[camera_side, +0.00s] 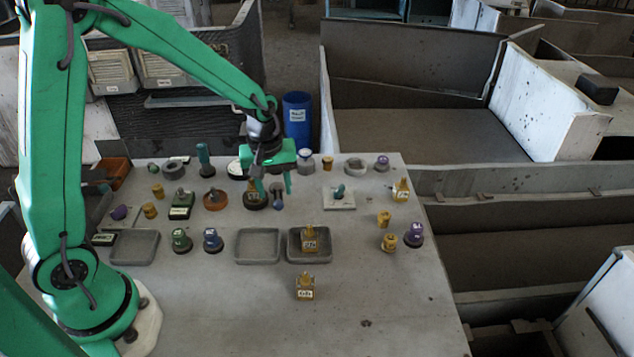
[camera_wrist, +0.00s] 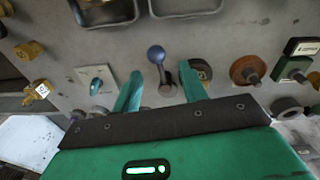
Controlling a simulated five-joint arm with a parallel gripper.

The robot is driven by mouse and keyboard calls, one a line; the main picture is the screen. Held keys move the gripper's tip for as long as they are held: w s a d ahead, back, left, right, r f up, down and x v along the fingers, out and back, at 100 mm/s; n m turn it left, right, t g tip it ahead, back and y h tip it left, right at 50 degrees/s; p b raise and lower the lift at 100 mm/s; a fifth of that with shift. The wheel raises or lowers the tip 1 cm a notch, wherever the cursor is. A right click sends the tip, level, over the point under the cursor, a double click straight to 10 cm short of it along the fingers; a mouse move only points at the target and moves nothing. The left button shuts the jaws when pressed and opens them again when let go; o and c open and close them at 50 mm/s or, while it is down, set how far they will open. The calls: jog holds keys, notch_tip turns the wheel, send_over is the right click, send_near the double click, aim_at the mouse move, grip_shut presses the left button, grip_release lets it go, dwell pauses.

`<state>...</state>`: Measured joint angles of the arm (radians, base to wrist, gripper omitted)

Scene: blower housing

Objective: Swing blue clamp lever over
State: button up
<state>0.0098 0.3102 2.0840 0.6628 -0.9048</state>
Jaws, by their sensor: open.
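The blue clamp lever (camera_wrist: 156,54) has a round dark-blue knob on a grey arm, which runs to a grey pivot (camera_wrist: 167,89) in the wrist view. The knob points toward the grey trays. In the side view the lever (camera_side: 278,204) is small, and my gripper partly covers its pivot end. My gripper (camera_side: 275,185) points down just above it. In the wrist view my gripper (camera_wrist: 160,84) has its two teal fingers apart, one on each side of the lever's arm, with the knob past the fingertips. Whether a finger touches the lever cannot be told.
A dark round base with a yellow labelled part (camera_side: 254,195) stands close to the left finger. A white plate with a teal knob (camera_side: 340,196) lies to the right. Two grey trays (camera_side: 257,246) (camera_side: 296,258) lie in front. The front of the table is mostly clear.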

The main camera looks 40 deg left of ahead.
jog(key=shift+w+d+f, duration=0.15)
jog(key=shift+f, duration=1.7)
grip_shut()
